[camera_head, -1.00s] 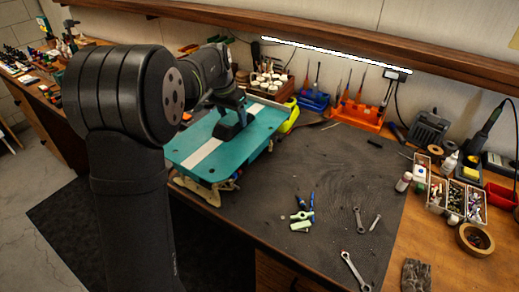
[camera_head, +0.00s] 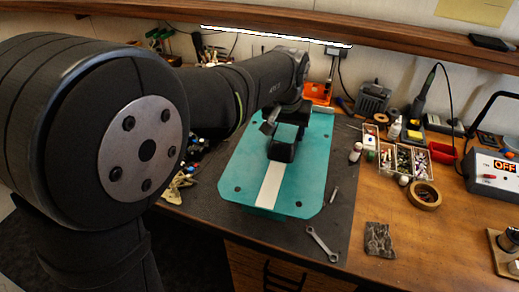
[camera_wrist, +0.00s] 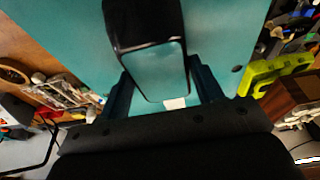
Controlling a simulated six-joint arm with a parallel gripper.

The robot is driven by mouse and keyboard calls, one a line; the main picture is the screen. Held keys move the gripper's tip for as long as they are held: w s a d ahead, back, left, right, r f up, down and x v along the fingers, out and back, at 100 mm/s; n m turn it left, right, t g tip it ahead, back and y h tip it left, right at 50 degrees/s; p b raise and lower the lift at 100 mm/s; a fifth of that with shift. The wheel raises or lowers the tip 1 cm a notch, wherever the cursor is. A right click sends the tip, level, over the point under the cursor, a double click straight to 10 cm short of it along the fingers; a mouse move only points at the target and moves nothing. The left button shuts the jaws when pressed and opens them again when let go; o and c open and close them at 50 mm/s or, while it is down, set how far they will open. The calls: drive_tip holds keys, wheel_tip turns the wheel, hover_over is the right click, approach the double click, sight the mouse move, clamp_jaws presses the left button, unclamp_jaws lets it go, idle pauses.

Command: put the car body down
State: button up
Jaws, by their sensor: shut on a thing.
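The car body (camera_head: 238,178) is a flat teal panel with a white stripe and a raised black cabin (camera_head: 281,150). My gripper (camera_head: 285,128) is shut on the cabin from above. In the wrist view, the two fingers (camera_wrist: 165,90) stand on either side of the cabin, and the teal panel (camera_wrist: 225,30) fills the upper middle. The body looks about level above the dark mat (camera_head: 332,222); the gap below it is hard to judge. Part of the car's chassis (camera_head: 178,188) with tan parts shows left of the body, mostly hidden by my arm and the body.
A wrench (camera_head: 321,243) and a small tool (camera_head: 334,195) lie near the body's right front edge. A bottle (camera_head: 355,153), boxes of parts (camera_head: 403,160) and a tape roll (camera_head: 424,195) stand to the right.

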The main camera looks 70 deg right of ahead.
approach(317, 154)
drive_tip(key=shift+m, duration=0.4)
drive_tip(key=x, duration=0.5)
drive_tip(key=shift+w+f, duration=0.1)
drive_tip(key=shift+w+d+f, duration=1)
drive_tip(key=shift+w+f, duration=0.6)
drive_tip(key=shift+f, duration=0.2)
drive_tip(key=shift+w+d+f, duration=1.05)
drive_tip(key=shift+w+f, duration=0.55)
drive_tip(key=shift+f, duration=0.2)
drive_tip(key=shift+w+d+f, duration=1)
drive_tip(key=shift+w+f, duration=0.6)
drive_tip(key=shift+f, duration=0.2)
drive_tip(key=o, duration=1)
drive_tip(key=shift+f, duration=0.15)
drive_tip(key=v, duration=1.2)
drive_tip(key=shift+w+r, duration=0.1)
drive_tip(key=shift+r, duration=0.1)
